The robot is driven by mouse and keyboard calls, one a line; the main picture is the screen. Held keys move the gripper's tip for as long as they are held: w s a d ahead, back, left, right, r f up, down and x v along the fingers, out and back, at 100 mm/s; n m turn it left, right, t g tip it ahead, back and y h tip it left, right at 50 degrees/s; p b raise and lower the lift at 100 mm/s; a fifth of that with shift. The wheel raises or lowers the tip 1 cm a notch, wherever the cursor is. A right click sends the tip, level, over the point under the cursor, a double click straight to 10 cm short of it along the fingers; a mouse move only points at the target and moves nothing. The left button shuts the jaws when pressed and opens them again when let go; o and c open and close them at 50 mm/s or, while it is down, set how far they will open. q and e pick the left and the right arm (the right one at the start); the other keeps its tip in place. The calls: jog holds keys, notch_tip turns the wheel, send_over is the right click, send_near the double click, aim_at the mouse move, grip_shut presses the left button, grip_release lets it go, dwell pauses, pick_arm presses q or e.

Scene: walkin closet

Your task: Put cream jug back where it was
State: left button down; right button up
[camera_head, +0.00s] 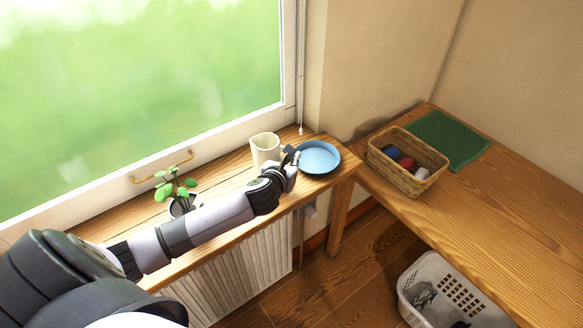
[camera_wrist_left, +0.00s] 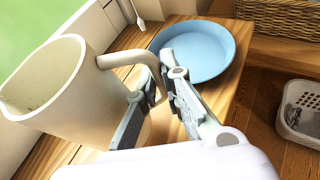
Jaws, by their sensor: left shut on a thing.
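The cream jug (camera_head: 265,148) is at the window sill shelf, just left of the blue plate (camera_head: 318,157). It looks upright in the head view, and whether its base touches the wood cannot be told. My left gripper (camera_head: 289,163) is beside the jug on its handle side. In the left wrist view the jug (camera_wrist_left: 65,92) fills the left side, and my left gripper (camera_wrist_left: 163,112) is shut on its handle. The blue plate (camera_wrist_left: 197,48) lies just beyond the fingers. My right gripper is not in view.
A potted plant (camera_head: 178,190) stands left on the sill (camera_head: 226,192). A wicker basket (camera_head: 407,172) with rolled items and a green mat (camera_head: 448,139) are on the wooden counter (camera_head: 500,215) to the right. A white laundry basket (camera_head: 437,285) stands on the floor. The window is behind the jug.

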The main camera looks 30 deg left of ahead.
pick_arm(q)
jog(key=shift+f, duration=1.4)
jog(key=shift+f, duration=0.15)
jog(key=c, duration=1.7)
grip_release()
